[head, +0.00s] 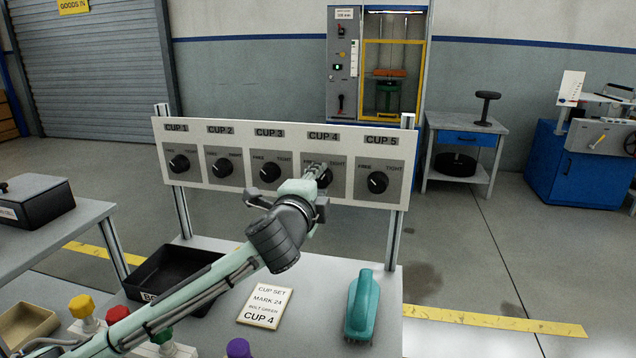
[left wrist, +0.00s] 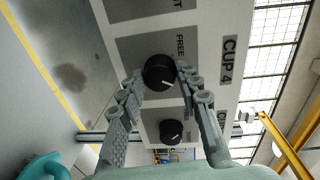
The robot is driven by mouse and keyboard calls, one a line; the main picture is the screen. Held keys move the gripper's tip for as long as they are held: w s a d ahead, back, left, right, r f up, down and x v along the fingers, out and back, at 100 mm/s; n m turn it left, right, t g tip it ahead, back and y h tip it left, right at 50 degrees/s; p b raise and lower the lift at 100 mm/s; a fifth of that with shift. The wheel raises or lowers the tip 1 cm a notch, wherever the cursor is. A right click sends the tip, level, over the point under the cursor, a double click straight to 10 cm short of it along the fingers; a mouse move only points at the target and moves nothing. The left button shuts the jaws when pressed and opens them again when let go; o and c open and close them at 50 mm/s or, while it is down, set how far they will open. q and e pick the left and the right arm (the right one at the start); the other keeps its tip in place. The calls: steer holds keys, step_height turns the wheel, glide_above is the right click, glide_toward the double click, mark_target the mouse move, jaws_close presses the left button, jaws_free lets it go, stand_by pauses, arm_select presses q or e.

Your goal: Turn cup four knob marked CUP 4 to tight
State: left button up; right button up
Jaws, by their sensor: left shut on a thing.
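The CUP 4 knob (left wrist: 159,72) is a round black knob with a white pointer line, on a grey plate of the white panel. In the left wrist view the pointer slants to the lower right, away from the word FREE; TIGHT is hidden there by a finger. My left gripper (head: 322,173) reaches the panel at CUP 4 and is shut on this knob; its fingertips (left wrist: 158,76) are on both sides of it. In the head view the gripper hides most of the knob. My right gripper is not in view.
The CUP 5 knob (head: 377,182) and CUP 3 knob (head: 269,172) flank it closely. Below stand a black bin (head: 140,284), a CUP 4 card (head: 265,304), a teal brush (head: 360,308) and coloured-top bottles. The bench (head: 310,340) is bare between card and brush.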

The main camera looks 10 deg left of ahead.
arm_select(q)
steer(key=shift+m, duration=1.2)
steer(key=o, duration=1.2)
steer(key=shift+c, duration=0.2)
steer(key=s+r, duration=0.1)
steer(key=s, duration=1.1)
